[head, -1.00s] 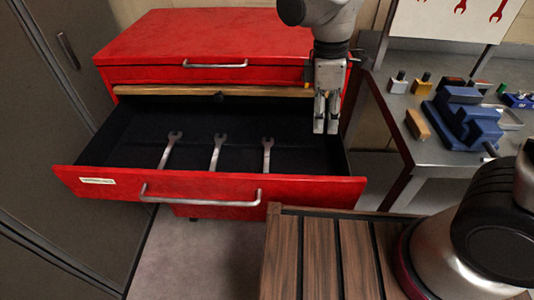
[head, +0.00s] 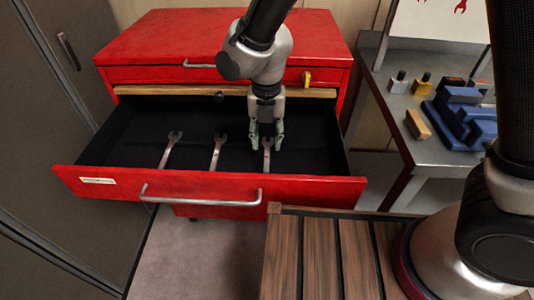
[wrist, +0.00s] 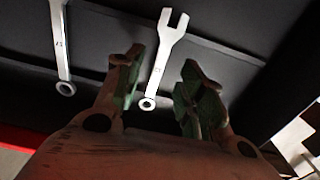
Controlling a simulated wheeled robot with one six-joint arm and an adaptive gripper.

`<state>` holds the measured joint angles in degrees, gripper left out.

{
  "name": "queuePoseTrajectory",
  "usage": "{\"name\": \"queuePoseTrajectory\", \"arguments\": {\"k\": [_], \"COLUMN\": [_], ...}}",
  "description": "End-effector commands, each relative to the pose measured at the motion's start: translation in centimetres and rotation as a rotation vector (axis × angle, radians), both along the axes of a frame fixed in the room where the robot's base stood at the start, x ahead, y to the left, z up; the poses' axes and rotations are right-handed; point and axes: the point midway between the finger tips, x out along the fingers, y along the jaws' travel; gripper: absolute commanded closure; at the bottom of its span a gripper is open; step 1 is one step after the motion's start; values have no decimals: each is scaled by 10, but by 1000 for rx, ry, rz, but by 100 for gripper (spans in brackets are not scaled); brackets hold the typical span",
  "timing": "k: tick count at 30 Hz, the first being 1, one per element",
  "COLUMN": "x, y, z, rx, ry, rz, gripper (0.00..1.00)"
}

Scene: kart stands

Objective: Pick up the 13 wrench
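Three silver open-ended wrenches lie in the open red drawer (head: 215,187): a left one (head: 168,154), a middle one (head: 216,155) and a right one (head: 267,160). Their size marks are too small to read, so I cannot tell which is the 13. My gripper (head: 265,140) is over the right wrench, fingers pointing down, and partly hides its upper end. In the wrist view, my open gripper (wrist: 162,75) has the right wrench (wrist: 161,65) showing between its green-padded fingers, with no contact visible. Another wrench (wrist: 59,45) lies to its left.
The drawer's front wall and handle (head: 200,200) stand between the wrenches and the slatted wooden surface (head: 330,255). A metal bench (head: 395,130) with a blue vise (head: 465,120) is to the right. The dark drawer floor around the wrenches is otherwise clear.

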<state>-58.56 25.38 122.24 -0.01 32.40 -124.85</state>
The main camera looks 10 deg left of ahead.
Motion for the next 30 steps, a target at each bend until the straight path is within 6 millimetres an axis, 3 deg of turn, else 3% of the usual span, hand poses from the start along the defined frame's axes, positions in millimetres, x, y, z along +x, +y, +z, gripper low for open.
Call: {"name": "queuePoseTrajectory", "arguments": {"k": [6,9,30], "x": [-5,-4,-4], "y": [-2,-2,-1], "z": [-34,-41,-46], "rx": [-3,0,-1], "ry": [2,0,0], "rz": [-2,-2,-2], "gripper": [61,61,61]}}
